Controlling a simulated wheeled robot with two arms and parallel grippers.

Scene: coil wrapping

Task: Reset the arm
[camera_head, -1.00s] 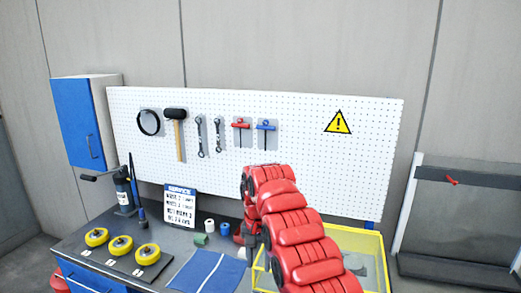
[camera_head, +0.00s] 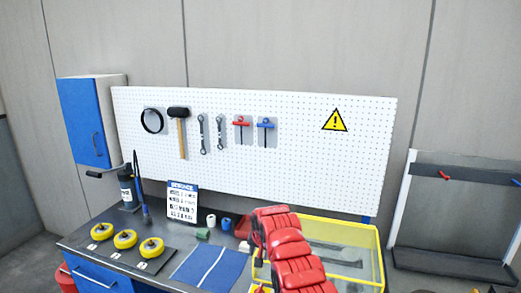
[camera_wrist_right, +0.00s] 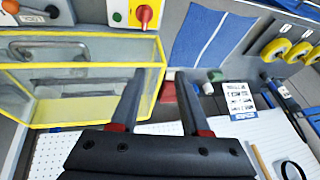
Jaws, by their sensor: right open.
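My right arm (camera_head: 285,250), with red segmented covers, rises from the bottom of the head view in front of the yellow-framed clear box. Its gripper is mostly hidden behind the arm there. In the right wrist view, my right gripper (camera_wrist_right: 161,80) shows two dark fingers spread apart with nothing held between them. A small red item (camera_wrist_right: 168,92) shows beyond the gap; I cannot tell its distance from the fingers. My left gripper is in neither view.
The yellow-framed clear box (camera_head: 372,235) stands on the table's right side. A blue mat (camera_head: 195,270), yellow rolls (camera_head: 126,239), small coloured rolls (camera_head: 202,233) and a sign (camera_head: 182,205) are left of my arm. A pegboard (camera_head: 290,150) with tools stands behind.

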